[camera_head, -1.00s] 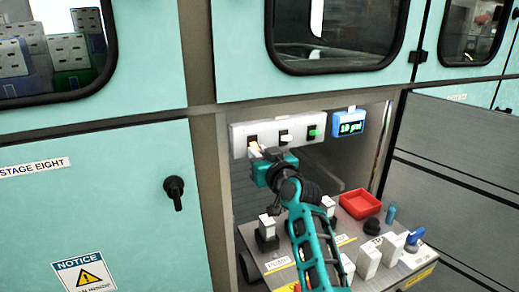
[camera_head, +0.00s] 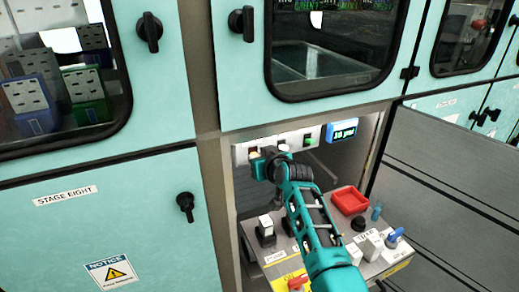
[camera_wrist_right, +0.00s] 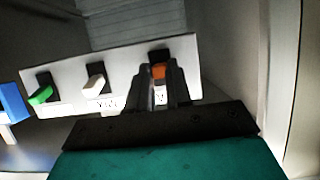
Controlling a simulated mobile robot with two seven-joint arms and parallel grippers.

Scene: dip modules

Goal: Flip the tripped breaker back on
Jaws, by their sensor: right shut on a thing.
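The white breaker panel (camera_head: 238,152) is inside the open bay, with three toggles in a row. In the right wrist view the panel (camera_wrist_right: 62,60) shows a green toggle (camera_wrist_right: 41,94), a white toggle (camera_wrist_right: 95,86) and an orange toggle (camera_wrist_right: 159,71). My right gripper (camera_wrist_right: 160,82) is shut on the orange toggle, with a finger on each side of it. In the head view my right gripper (camera_head: 257,160) is at the panel's left end and partly covers it. The green toggle (camera_head: 308,140) shows at the panel's right end. My left gripper is not in view.
A blue display (camera_head: 342,130) is right of the panel. Below, a shelf holds a red tray (camera_head: 349,200), a blue-handled valve (camera_head: 394,236) and several switches. Teal cabinet doors stand left and above. Bay side walls bound the space around my right arm.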

